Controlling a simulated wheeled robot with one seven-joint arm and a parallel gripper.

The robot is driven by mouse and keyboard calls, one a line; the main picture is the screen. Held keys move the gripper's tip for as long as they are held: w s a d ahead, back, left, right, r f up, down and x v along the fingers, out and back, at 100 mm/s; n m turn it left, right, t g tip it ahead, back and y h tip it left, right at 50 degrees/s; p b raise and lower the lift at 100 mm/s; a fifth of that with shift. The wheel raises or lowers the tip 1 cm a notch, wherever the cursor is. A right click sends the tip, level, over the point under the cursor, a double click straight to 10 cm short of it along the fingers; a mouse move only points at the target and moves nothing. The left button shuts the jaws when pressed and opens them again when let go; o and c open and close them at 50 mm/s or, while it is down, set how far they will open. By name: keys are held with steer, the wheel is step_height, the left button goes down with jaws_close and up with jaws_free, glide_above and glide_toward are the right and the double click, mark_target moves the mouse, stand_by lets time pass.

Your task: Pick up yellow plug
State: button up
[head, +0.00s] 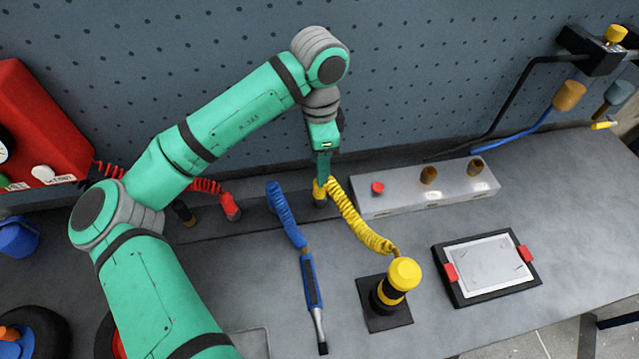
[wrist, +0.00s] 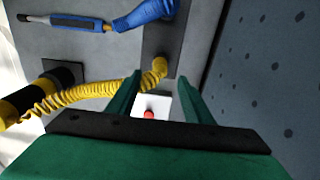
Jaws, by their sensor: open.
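The yellow plug (head: 319,193) stands at the back of the bench, on a dark strip, with a coiled yellow hose running from it. My gripper (head: 323,178) points down right at it, and the fingers hide part of it in the head view. In the wrist view, the yellow plug (wrist: 160,67) shows just beyond the tips of my open gripper (wrist: 158,84), roughly in line with the gap. I cannot tell whether a finger touches it. The yellow coiled hose (head: 358,221) leads to a yellow-topped black post (head: 403,274) on a dark base.
A blue coiled hose (head: 284,211) with a blue tool (head: 312,285) lies left of the yellow hose. A red plug (head: 230,207) stands further left. A grey box with a red button (head: 377,188) is close on the right. A framed plate (head: 487,264) lies at the right front.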

mark_target(319, 191)
step_height(319, 191, down, 2)
steer(key=shift+w+f, duration=0.1)
steer(key=shift+f, duration=2.4)
jaws_close()
